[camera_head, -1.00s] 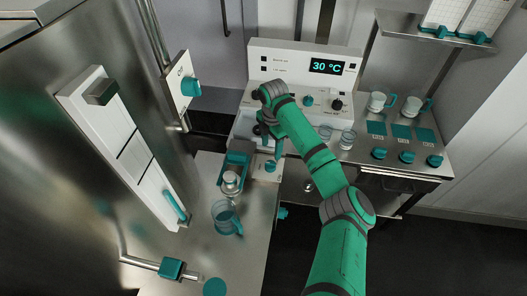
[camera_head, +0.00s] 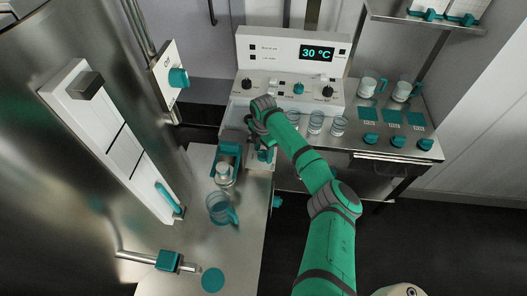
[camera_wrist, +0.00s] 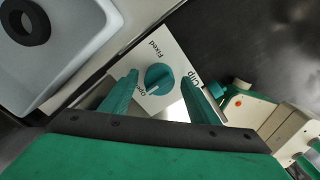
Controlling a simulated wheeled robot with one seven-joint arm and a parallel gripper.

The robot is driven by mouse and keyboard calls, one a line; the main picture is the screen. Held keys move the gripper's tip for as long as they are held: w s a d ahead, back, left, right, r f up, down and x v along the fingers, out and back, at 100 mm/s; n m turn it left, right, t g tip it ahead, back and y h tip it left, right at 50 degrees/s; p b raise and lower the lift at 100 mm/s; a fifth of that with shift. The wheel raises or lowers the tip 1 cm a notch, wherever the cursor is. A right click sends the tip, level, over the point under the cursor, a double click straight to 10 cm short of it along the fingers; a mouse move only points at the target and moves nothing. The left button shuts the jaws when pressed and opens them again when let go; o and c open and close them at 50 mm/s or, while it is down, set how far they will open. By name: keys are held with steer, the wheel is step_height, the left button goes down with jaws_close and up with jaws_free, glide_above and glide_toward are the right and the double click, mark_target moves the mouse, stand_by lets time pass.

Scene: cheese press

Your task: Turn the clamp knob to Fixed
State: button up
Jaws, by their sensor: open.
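The white line on the knob points to the lower left, towards "Open". My gripper (camera_wrist: 160,77) is open, with one teal finger on each side of the knob in the wrist view. I cannot tell whether the fingers touch it. In the head view my wrist (camera_head: 262,112) is above the plate and largely hides the knob.
A pale basin (camera_wrist: 60,45) lies beside the plate. A teal holder (camera_head: 229,155), a metal weight (camera_head: 223,174) and a clear jug (camera_head: 219,208) stand near the plate. Glasses (camera_head: 315,122) stand to the right of my wrist. A cream and teal device (camera_wrist: 262,115) is near one finger.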

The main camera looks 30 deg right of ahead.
steer(key=c, duration=1)
steer(key=shift+w, duration=0.1)
steer(key=shift+c, duration=0.2)
steer(key=shift+m, duration=0.4)
steer(key=m, duration=0.4)
steer(key=shift+a+m, duration=0.2)
steer(key=shift+m, duration=0.1)
steer(key=m, duration=1.2)
steer(key=shift+m, duration=0.3)
steer(key=m, duration=0.5)
steer(key=shift+d+m, duration=0.1)
steer(key=shift+m, duration=0.3)
